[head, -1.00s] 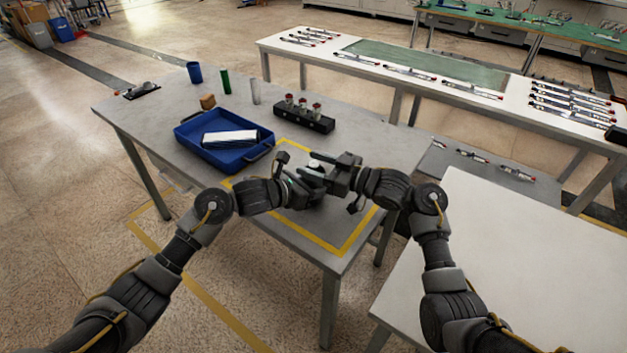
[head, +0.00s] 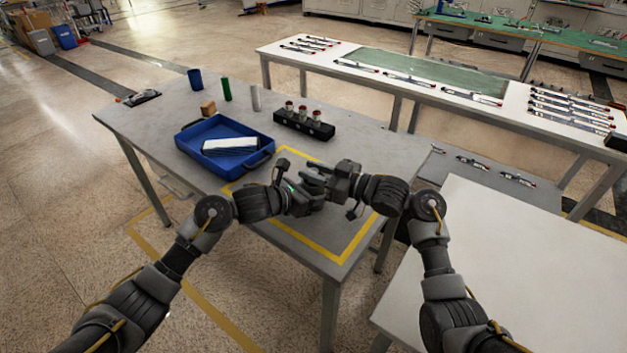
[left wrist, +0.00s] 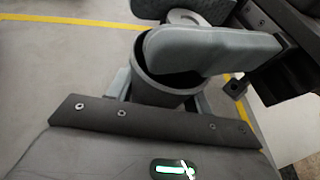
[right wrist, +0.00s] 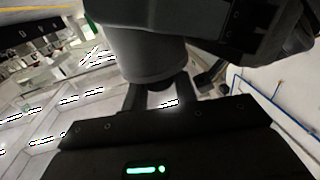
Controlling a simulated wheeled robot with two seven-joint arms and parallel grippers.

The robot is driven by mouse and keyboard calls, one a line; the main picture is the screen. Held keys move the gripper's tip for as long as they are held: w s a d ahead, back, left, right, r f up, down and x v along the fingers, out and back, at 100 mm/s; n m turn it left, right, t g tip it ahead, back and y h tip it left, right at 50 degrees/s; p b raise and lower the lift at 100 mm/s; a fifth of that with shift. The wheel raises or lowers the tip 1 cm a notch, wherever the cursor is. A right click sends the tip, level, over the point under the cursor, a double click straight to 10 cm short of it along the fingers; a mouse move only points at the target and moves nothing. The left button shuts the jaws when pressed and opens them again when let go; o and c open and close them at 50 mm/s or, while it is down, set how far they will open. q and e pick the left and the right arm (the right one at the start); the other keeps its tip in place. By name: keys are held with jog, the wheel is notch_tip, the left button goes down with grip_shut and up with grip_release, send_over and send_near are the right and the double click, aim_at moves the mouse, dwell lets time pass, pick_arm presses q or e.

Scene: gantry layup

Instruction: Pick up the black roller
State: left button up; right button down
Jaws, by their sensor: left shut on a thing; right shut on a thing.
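The black roller (left wrist: 163,97) shows in the left wrist view as a dark, hollow cylinder between my left fingers. A dark cylinder (right wrist: 147,58) also stands between my right fingers in the right wrist view, apparently the same roller. In the head view my left gripper (head: 313,190) and right gripper (head: 328,174) meet above the yellow-taped area of the grey table. Both are shut on the roller, which the fingers largely hide there. A grey finger crosses the roller's open end in the left wrist view.
On the grey table (head: 150,125) are a blue tray (head: 185,146) with a white stack (head: 230,142), a black holder (head: 303,129) with small red-topped pieces, a blue cup (head: 195,79), a green cylinder (head: 227,89) and a brown block (head: 208,107). A white table (head: 520,260) stands at right.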

notch_tip(320, 180, up, 18)
dwell(0.4)
pick_arm(q)
jog(key=o, duration=1)
jog(key=shift+o, duration=0.2)
